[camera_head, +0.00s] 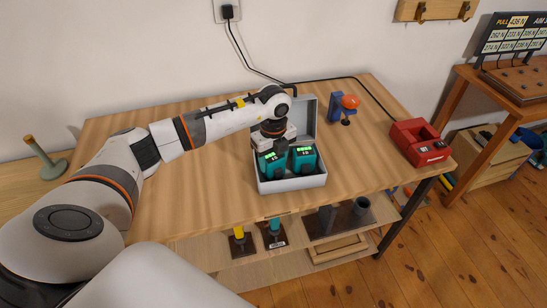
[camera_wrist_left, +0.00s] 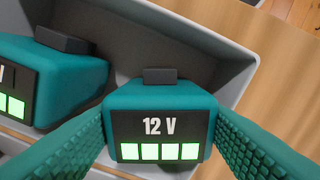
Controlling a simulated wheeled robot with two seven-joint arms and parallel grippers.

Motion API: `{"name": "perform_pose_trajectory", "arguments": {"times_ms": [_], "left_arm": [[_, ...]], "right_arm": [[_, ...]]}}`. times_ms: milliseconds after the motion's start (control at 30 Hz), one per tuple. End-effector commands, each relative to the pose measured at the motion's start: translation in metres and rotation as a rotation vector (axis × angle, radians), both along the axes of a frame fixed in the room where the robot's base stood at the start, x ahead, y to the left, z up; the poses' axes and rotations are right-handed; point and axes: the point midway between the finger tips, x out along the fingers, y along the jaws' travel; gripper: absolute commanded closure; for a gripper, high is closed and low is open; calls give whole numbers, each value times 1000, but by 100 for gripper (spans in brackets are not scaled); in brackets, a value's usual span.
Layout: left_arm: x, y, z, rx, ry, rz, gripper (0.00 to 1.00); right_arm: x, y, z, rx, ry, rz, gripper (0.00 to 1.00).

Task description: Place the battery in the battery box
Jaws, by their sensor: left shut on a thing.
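The battery box (camera_head: 291,185) is a light grey case on the table, with its lid (camera_head: 305,117) raised at the back. My left gripper (camera_head: 270,151) points down over its left half, shut on a teal battery (camera_head: 271,164). In the left wrist view the held battery (camera_wrist_left: 158,105) shows "12 V" and green bars, with a textured finger on each side, inside the box walls (camera_wrist_left: 232,70). Whether it touches the box floor is hidden. A second teal battery (camera_head: 304,159) sits beside it in the box and also shows in the wrist view (camera_wrist_left: 50,85). My right gripper is not in view.
A red charger (camera_head: 418,143) stands at the table's right end. A blue holder with an orange-topped item (camera_head: 345,106) is behind the box to the right. A black cable (camera_head: 380,98) runs along the back. The table left of the box is clear.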

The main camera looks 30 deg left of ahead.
Motion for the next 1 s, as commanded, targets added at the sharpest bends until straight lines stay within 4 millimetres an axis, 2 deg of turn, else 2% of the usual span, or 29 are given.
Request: {"name": "perform_pose_trajectory", "arguments": {"times_ms": [33, 67, 333, 467, 567, 800, 1000], "left_arm": [[0, 0, -1, 0, 0, 0, 39], [0, 0, -1, 0, 1, 0, 35], [0, 0, 0, 0, 0, 0, 35], [1, 0, 8, -1, -2, 0, 35], [1, 0, 24, 0, -5, 0, 35], [1, 0, 77, 1, -6, 0, 35], [0, 0, 110, -1, -2, -1, 35]], "right_arm": [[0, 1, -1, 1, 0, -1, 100], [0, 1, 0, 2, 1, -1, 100], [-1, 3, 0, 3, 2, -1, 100], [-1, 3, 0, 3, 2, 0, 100], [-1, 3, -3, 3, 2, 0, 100], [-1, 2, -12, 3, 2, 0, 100], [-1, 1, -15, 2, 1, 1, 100]]}}
